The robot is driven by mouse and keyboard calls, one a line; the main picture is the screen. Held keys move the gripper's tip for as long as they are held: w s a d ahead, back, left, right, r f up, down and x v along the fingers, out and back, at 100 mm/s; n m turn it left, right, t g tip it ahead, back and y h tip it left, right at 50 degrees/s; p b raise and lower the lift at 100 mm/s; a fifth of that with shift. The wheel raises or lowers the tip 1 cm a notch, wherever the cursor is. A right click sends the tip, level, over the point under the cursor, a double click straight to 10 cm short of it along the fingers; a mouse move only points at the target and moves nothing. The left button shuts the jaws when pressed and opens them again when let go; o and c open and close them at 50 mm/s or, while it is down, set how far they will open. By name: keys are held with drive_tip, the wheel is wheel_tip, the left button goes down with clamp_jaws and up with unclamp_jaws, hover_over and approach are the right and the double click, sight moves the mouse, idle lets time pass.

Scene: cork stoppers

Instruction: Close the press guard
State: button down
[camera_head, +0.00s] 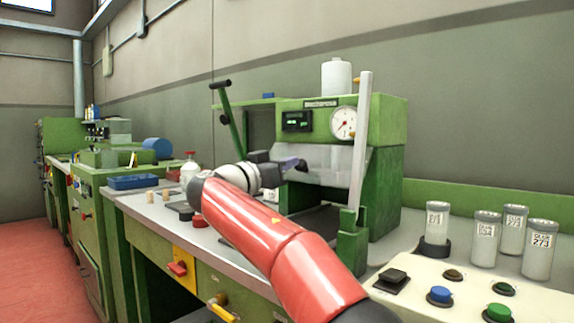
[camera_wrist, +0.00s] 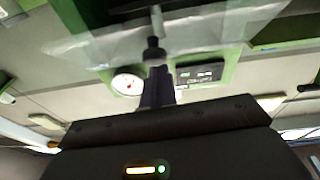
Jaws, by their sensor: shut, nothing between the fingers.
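The green press (camera_head: 388,130) stands on the bench with a dial and a small display on its front. Its clear guard (camera_head: 335,165) spans the upper part of the press opening, and the lower part is uncovered. The guard also shows as a see-through sheet across the top of the wrist view (camera_wrist: 100,42). My gripper (camera_head: 300,165) is shut and empty, at the left part of the guard's front. In the wrist view my fingertips (camera_wrist: 154,44) overlap the guard; I cannot tell whether they touch it.
A black-handled lever (camera_head: 228,110) is at the left. Labelled jars (camera_head: 485,238) and a button panel (camera_head: 465,300) are at the right. Corks (camera_head: 150,197) and a white bottle (camera_head: 189,168) are on the left bench.

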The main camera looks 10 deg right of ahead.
sight(290, 175)
drive_tip(key=shift+f, duration=0.1)
drive_tip(key=f+b, duration=0.1)
drive_tip(key=h+b, duration=0.1)
drive_tip(key=b, duration=0.1)
drive_tip(key=shift+w+d+f+t+b, duration=0.15)
drive_tip(key=shift+f+t+b, duration=0.15)
drive_tip(key=shift+f, duration=0.1)
drive_tip(key=shift+w+d+f+b, duration=0.3)
drive_tip(key=shift+f+b, duration=0.1)
drive_tip(key=shift+b, duration=0.55)
drive_tip(key=shift+s, duration=0.1)
